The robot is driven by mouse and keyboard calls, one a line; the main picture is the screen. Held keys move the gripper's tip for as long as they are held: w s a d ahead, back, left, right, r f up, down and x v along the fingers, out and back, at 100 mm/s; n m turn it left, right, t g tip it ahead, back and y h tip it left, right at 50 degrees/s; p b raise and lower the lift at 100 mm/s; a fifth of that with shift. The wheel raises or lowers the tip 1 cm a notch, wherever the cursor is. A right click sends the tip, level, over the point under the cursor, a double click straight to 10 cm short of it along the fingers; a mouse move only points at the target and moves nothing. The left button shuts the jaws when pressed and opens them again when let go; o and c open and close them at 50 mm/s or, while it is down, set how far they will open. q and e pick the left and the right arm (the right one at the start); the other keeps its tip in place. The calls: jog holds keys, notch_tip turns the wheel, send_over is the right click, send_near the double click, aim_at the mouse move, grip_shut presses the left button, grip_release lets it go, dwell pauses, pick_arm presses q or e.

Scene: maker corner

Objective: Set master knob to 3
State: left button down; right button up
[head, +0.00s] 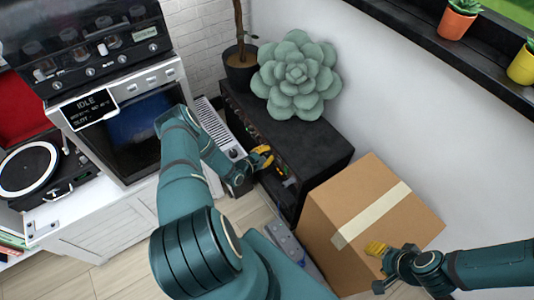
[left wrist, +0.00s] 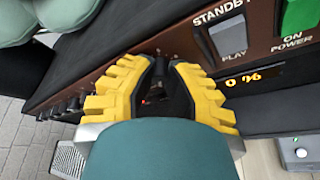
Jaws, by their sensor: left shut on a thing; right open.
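The black amplifier-like unit (head: 318,148) stands against the wall in the head view. My left gripper (head: 264,158) is at this front. In the left wrist view its yellow fingers (left wrist: 160,62) are shut around a dark knob (left wrist: 158,78), mostly hidden between them; its label and pointer cannot be read. My right gripper (head: 376,268) is open and empty beside the cardboard box.
A grey STANDBY/PLAY switch (left wrist: 228,36) and a green ON/POWER switch (left wrist: 301,14) sit right of the fingers. Several small knobs (left wrist: 73,103) line the panel's left. A cardboard box (head: 330,215) stands beside the unit. A succulent (head: 296,75) sits on top.

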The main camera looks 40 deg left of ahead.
pick_arm(q)
jog(key=shift+m, duration=0.3)
jog(key=m+t+y, duration=0.1)
jog(key=m, duration=0.2)
jog(key=shift+y, duration=0.3)
jog(key=m+t, duration=0.2)
jog(key=m, duration=0.2)
jog(key=shift+d+f+y, duration=0.1)
jog(key=shift+y, duration=0.3)
jog(key=m+t, duration=0.1)
jog(key=m, duration=0.3)
jog(key=shift+f+m+t+h, duration=0.1)
jog(key=shift+m+t+h, duration=0.25)
jog(key=shift+m, duration=0.8)
jog(key=shift+m+t+h, duration=0.25)
jog(key=shift+m+t, duration=0.2)
jog(key=shift+m, duration=0.7)
jog(key=c, duration=1.2)
grip_release()
jog(key=shift+o, duration=0.2)
